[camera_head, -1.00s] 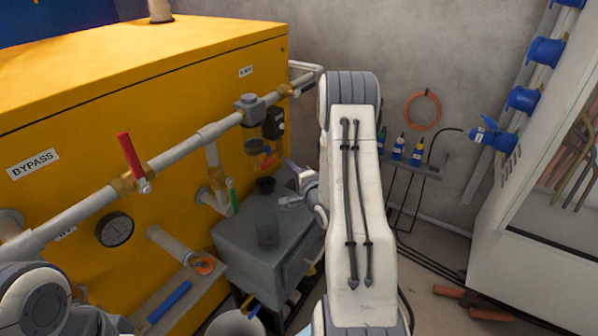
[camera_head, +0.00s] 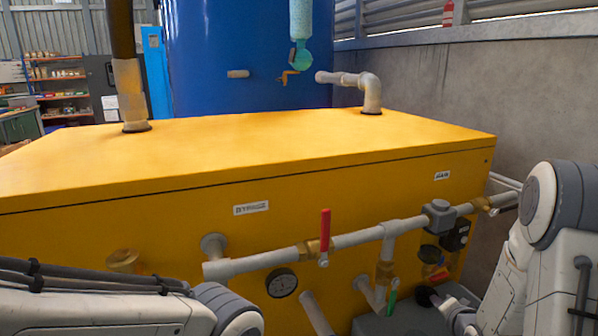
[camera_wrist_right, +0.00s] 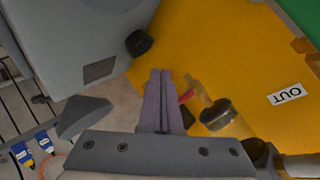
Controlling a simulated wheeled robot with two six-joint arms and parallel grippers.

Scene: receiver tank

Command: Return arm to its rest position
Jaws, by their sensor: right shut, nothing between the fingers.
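My right arm (camera_head: 545,235) reaches in from the right edge of the head view, white with grey joints. My right gripper (camera_head: 430,297) shows small and partly hidden low in that view, in front of the yellow housing's piping. In the right wrist view its two purple-grey fingers (camera_wrist_right: 160,100) lie together, shut and empty. They point toward the yellow panel, near a brass fitting (camera_wrist_right: 216,113). My left arm (camera_head: 110,305) crosses the lower left of the head view, and its gripper is out of frame.
The yellow housing (camera_head: 250,150) fills the middle. A grey pipe with a red-handled valve (camera_head: 325,235), a gauge (camera_head: 281,282) and a green handle (camera_head: 391,302) run along its front. A grey box (camera_wrist_right: 80,45) is close to the right gripper. A blue tank (camera_head: 240,50) stands behind.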

